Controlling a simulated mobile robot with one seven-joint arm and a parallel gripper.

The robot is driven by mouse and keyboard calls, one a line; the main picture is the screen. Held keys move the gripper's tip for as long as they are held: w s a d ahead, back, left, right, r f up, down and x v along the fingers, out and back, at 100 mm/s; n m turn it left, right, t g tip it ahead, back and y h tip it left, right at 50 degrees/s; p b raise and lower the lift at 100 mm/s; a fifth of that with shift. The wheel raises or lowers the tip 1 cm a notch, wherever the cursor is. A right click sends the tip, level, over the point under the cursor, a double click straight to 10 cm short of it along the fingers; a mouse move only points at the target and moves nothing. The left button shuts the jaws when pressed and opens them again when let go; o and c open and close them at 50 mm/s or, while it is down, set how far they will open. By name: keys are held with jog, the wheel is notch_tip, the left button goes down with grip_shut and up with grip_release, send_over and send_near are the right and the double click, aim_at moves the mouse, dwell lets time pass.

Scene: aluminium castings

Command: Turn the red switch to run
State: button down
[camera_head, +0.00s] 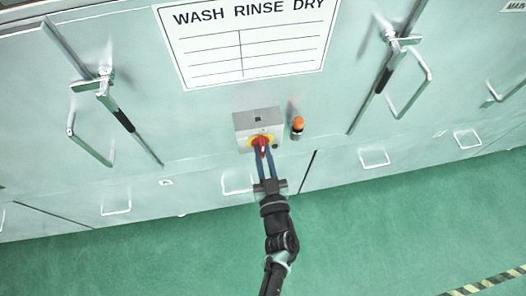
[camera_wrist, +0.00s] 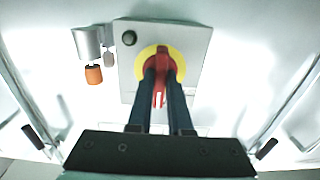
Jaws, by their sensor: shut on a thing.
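The red switch (camera_head: 262,143) is a red handle on a round yellow plate, mounted on a grey box (camera_head: 244,119) on the pale green machine front. In the wrist view the red switch (camera_wrist: 160,66) sits on the yellow disc, its handle pointing roughly along the line of my fingers. My gripper (camera_head: 262,151) reaches up to the switch, and its two dark blue fingers are shut on the red handle, one on each side. It also shows in the wrist view (camera_wrist: 162,80). The fingers hide part of the handle and disc. I cannot read any position marks.
An orange-tipped lamp (camera_head: 298,124) stands just right of the box. A white WASH RINSE DRY sign (camera_head: 245,42) is above. Door latches with bar handles (camera_head: 92,140) (camera_head: 408,95) flank the box at either side. The green floor (camera_head: 380,235) below is clear.

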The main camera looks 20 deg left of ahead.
jog(key=c, duration=0.8)
grip_release()
jog(key=shift+c, duration=0.2)
jog(key=b+v, duration=0.2)
jog(key=v, duration=1.1)
jog(key=shift+w, duration=0.1)
